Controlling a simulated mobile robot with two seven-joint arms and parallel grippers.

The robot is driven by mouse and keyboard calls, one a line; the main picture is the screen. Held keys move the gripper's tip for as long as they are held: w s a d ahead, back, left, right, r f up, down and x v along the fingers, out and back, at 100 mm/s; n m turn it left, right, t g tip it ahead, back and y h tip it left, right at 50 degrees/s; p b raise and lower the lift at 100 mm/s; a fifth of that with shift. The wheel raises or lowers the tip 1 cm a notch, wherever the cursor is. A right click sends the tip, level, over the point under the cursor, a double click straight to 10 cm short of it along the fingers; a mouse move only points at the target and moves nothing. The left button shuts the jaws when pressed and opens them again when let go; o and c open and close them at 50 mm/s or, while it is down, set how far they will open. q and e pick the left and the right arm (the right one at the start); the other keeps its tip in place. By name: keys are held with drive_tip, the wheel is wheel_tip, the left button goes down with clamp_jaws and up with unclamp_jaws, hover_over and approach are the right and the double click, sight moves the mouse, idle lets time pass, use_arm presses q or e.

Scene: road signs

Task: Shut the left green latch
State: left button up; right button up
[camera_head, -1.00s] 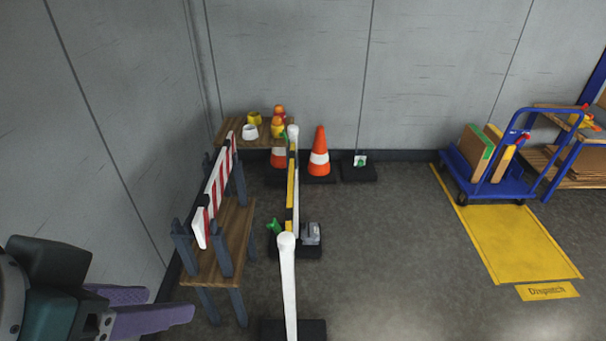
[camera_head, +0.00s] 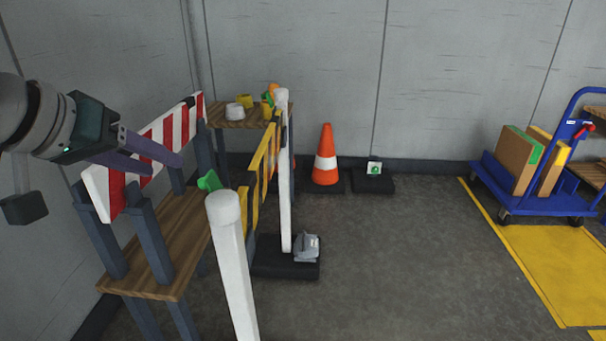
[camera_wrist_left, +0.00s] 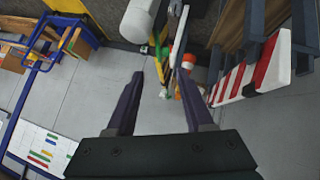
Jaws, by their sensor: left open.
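A green latch (camera_head: 208,181) stands up at the near left, beside the top of a white post (camera_head: 223,207). Another green piece (camera_head: 267,100) shows farther back near the second white post (camera_head: 284,170). A yellow and black barrier (camera_head: 262,160) runs between the posts. My left gripper (camera_head: 162,163) is open, left of the near latch and in front of the red-and-white striped board in the picture. It appears apart from the latch. In the left wrist view, the purple fingers (camera_wrist_left: 160,75) are spread with nothing clearly between them. My right gripper is out of view.
The striped board (camera_head: 160,140) and its wooden bench (camera_head: 170,235) stand close on the left. A grey box (camera_head: 307,247) lies at the far post's base. A cone (camera_head: 326,160) and blue cart (camera_head: 530,190) stand behind and right. The central floor is clear.

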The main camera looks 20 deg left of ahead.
sight(200, 180)
use_arm(q)
drive_tip(key=shift+n, duration=0.3)
drive_tip(key=b+x, duration=0.1)
drive_tip(key=x, duration=0.2)
drive_tip(key=a+b+x, duration=0.1)
drive_tip(key=x, duration=0.2)
drive_tip(key=b+x, duration=0.1)
drive_tip(key=x, duration=0.3)
drive_tip(key=shift+w+a, duration=0.15)
drive_tip(key=shift+w, duration=0.05)
drive_tip(key=shift+w+f+b, duration=0.3)
drive_tip(key=shift+w+b, duration=0.1)
drive_tip(key=shift+w, duration=0.05)
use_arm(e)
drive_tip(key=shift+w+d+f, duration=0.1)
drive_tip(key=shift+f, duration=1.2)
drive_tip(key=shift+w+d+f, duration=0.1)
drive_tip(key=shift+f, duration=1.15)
use_arm(q)
drive_tip(key=shift+c, duration=0.3)
drive_tip(key=shift+f, duration=0.1)
clamp_jaws()
